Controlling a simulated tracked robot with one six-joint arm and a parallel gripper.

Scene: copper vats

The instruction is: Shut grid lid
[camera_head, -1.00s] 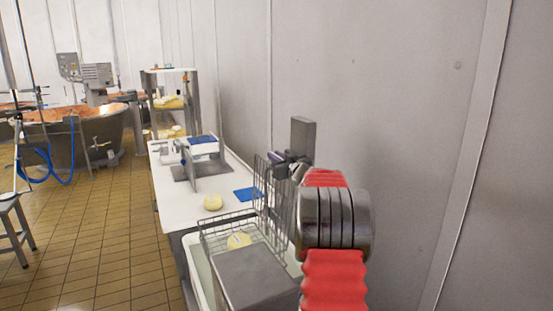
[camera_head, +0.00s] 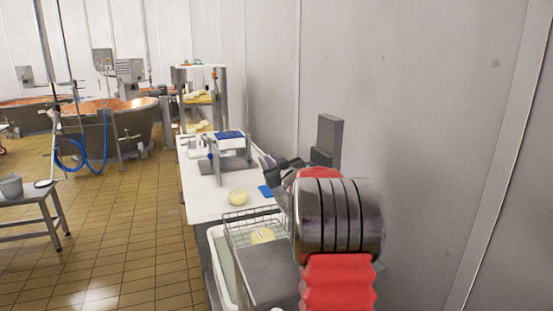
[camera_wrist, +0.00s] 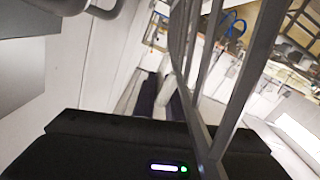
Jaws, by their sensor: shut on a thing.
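The grid lid (camera_wrist: 244,75) shows in the wrist view as grey metal bars running up past my gripper. My gripper (camera_wrist: 160,95) is shut on the lid; the exact contact is hard to make out. In the head view my gripper (camera_head: 277,168) is partly hidden by my own arm, which also covers nearly all of the lid. The wire basket (camera_head: 232,226) stands at the front of the table, and its left part shows left of my arm. A pale round cheese (camera_head: 262,235) lies inside it.
A white worktable (camera_head: 205,200) holds another cheese (camera_head: 238,197), a blue cloth (camera_head: 266,191) and a metal stand (camera_head: 222,172). A grey wall (camera_head: 430,120) is close on the right. Tiled floor (camera_head: 130,230) is free on the left.

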